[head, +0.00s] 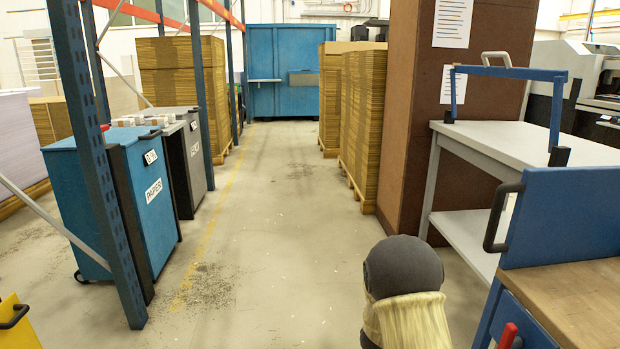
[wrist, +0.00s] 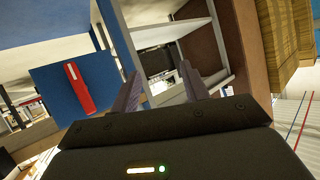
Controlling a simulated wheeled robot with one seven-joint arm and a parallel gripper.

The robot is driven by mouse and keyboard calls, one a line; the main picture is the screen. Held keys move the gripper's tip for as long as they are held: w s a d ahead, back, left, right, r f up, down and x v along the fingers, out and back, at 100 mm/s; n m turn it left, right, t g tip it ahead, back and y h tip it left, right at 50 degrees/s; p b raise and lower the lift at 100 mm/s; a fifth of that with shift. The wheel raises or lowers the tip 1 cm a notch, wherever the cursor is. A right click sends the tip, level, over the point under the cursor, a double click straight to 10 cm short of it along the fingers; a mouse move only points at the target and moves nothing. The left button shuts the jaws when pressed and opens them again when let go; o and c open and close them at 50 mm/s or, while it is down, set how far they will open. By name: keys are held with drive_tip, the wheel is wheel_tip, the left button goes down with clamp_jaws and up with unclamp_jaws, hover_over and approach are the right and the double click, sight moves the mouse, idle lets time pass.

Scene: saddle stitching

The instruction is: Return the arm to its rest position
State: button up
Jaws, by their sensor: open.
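In the wrist view my gripper (wrist: 160,88) is open, with its two fingers apart and nothing between them. Past the fingertips the wrist view shows a grey shelf unit and a blue panel (wrist: 52,80) with a red handle (wrist: 77,87) on it. The gripper is not in the head view. A rounded grey and cream part of my arm (head: 405,290) shows at the bottom of the head view, right of the middle.
A wooden-topped workbench (head: 585,290) with a blue panel stands close at the right, before a grey table (head: 530,143). A brown pillar (head: 425,110) and stacked cardboard (head: 362,115) line the aisle. A blue PAPER bin (head: 150,190) stands left. The middle floor (head: 275,220) is clear.

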drive_tip(key=s+a+r+n+y+p, duration=0.3)
drive_tip(key=s+a+r+n+y, duration=0.15)
drive_tip(key=a+r, duration=0.2)
drive_tip(key=s+a+r+n+g+y+p, duration=0.2)
drive_tip(key=s+r, duration=0.1)
drive_tip(key=s, duration=0.5)
drive_tip(key=s+a+r+n+g+y+p, duration=0.1)
drive_tip(key=s+a+r+n+g+p, duration=0.15)
drive_tip(key=s, duration=0.45)
drive_tip(key=s+a+r+n+g+y+p, duration=0.15)
drive_tip(key=s+r, duration=0.25)
drive_tip(key=s, duration=0.4)
wheel_tip(320, 180, up, 37)
drive_tip(key=p, duration=3.6)
drive_tip(key=shift+w+d+f+g+p, duration=0.15)
drive_tip(key=shift+d+f+g+p, duration=0.1)
drive_tip(key=shift+g+p, duration=0.15)
